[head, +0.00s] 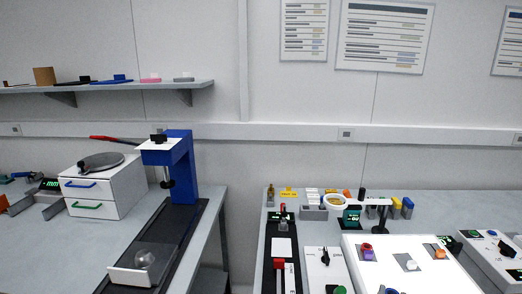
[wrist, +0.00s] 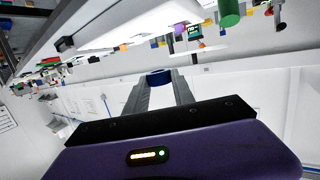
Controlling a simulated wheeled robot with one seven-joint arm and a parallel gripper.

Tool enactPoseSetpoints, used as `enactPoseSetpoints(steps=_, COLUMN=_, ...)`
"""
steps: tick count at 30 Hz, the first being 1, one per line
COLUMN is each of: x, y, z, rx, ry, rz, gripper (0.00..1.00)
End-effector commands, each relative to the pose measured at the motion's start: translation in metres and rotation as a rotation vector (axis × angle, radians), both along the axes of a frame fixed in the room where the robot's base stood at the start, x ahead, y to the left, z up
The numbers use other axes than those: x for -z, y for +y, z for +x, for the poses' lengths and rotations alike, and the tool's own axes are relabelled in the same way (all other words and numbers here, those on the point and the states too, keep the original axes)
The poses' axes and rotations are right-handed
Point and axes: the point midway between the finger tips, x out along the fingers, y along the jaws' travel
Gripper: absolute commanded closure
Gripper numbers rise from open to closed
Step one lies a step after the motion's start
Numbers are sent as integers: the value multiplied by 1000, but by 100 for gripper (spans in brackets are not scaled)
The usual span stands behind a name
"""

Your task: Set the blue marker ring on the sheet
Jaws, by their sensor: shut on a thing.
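My gripper (wrist: 158,84) shows in the wrist view, its two grey fingers shut on a small dark blue piece, the blue marker ring (wrist: 158,77). The ring sits at the fingertips, in the air and apart from any surface. Its hole cannot be made out. The wrist view is tilted, with the bench tops along its upper edge. The gripper and ring do not show in the head view.
A blue stand (head: 180,165) rises on the left bench. A gap separates the benches.

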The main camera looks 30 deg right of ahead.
Motion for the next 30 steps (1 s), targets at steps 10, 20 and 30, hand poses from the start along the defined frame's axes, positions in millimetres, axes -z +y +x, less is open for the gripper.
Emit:
enactPoseSetpoints(steps=10, x=110, y=128, z=27, rx=-511, ry=10, rz=5, gripper=100)
enactPoseSetpoints(steps=20, x=191, y=227, z=54, rx=-914, ry=4, rz=5, gripper=100)
enactPoseSetpoints(steps=30, x=213, y=257, z=61, rx=-1035, ry=-1, rz=1, gripper=100)
